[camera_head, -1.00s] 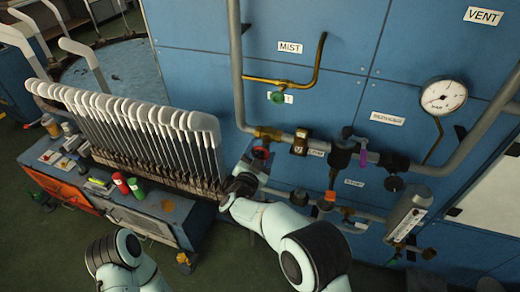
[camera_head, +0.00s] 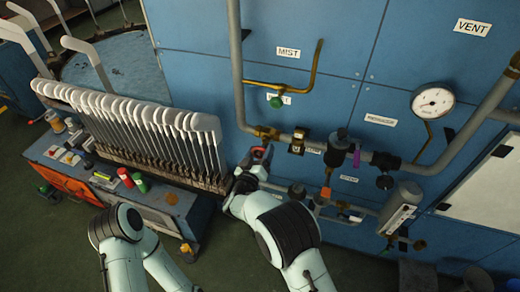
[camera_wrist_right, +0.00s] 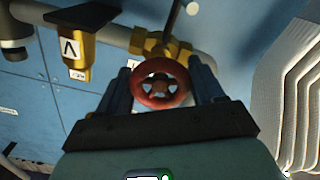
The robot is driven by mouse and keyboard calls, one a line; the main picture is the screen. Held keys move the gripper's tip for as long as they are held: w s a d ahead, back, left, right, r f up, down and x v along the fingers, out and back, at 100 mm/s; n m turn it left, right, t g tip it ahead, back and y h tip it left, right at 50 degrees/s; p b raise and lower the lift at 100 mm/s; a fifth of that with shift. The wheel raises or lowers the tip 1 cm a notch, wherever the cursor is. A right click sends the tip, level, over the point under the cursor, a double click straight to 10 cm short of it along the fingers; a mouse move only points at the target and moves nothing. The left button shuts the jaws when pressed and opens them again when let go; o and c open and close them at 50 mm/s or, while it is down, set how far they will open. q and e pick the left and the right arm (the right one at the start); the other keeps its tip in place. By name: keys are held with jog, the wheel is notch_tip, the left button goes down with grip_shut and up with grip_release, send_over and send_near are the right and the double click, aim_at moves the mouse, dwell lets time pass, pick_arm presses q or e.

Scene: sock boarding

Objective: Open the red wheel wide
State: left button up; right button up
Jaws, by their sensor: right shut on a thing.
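The red wheel (camera_wrist_right: 160,84) is a small spoked handwheel on a brass valve (camera_wrist_right: 160,44) in the pipe along the blue wall. In the head view the wheel (camera_head: 259,152) shows as a small red patch at the tip of my right gripper (camera_head: 252,160). In the right wrist view my right gripper (camera_wrist_right: 161,88) has one dark finger on each side of the wheel and is shut on it. My left arm shows at the bottom left of the head view, but its gripper is out of the picture.
A rack of white sock boards (camera_head: 150,115) stands close to the left of my right gripper. A workbench (camera_head: 179,212) carries a red can, a green can and small items. Pipes, a gauge (camera_head: 433,102) and a green wheel (camera_head: 276,102) are on the wall.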

jog(key=n+p, duration=0.2)
jog(key=n, duration=0.2)
jog(key=shift+n, duration=0.3)
jog(key=n, duration=0.2)
jog(key=shift+n, duration=0.4)
jog(key=n, duration=0.3)
jog(key=shift+n+p, duration=0.3)
jog(key=shift+p, duration=0.05)
pick_arm(q)
jog(key=shift+t, duration=0.3)
jog(key=shift+w+r, duration=2)
jog(key=shift+w, duration=0.2)
pick_arm(e)
jog(key=shift+d+n, duration=0.1)
jog(key=shift+n, duration=1.7)
jog(key=o, duration=1)
jog(key=shift+s+r, duration=0.1)
